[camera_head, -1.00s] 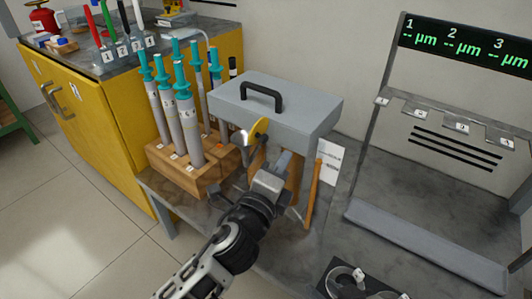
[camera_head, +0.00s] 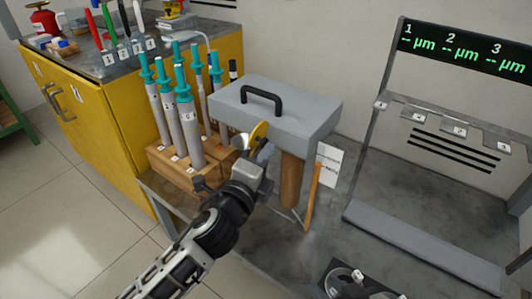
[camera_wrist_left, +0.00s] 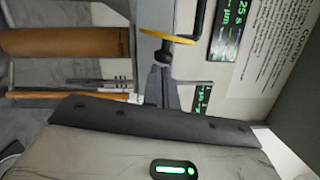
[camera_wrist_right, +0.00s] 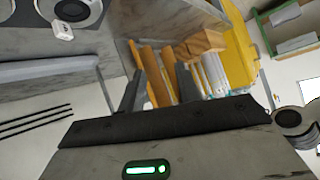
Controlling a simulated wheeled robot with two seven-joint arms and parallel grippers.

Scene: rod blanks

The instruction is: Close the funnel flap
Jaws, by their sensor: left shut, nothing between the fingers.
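A grey box (camera_head: 275,108) with a black handle stands on the bench. A yellow disc (camera_head: 258,133) with a silver knob (camera_head: 242,141) sits at its front; I take this for the funnel flap. My left gripper (camera_head: 262,158) is shut and empty just below and in front of the disc. In the left wrist view the yellow disc (camera_wrist_left: 168,37) shows edge-on just beyond the closed fingertips (camera_wrist_left: 162,68); I cannot tell whether they touch. My right gripper (camera_wrist_right: 158,85) is open and empty in the right wrist view, its fingers apart. It is outside the head view.
A wooden rack (camera_head: 190,170) with several teal-topped tubes stands left of the box. A wooden post (camera_head: 290,182), a thin wooden stick (camera_head: 313,195) and a white card (camera_head: 328,165) are under and beside it. A gauge stand (camera_head: 430,245) fills the right.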

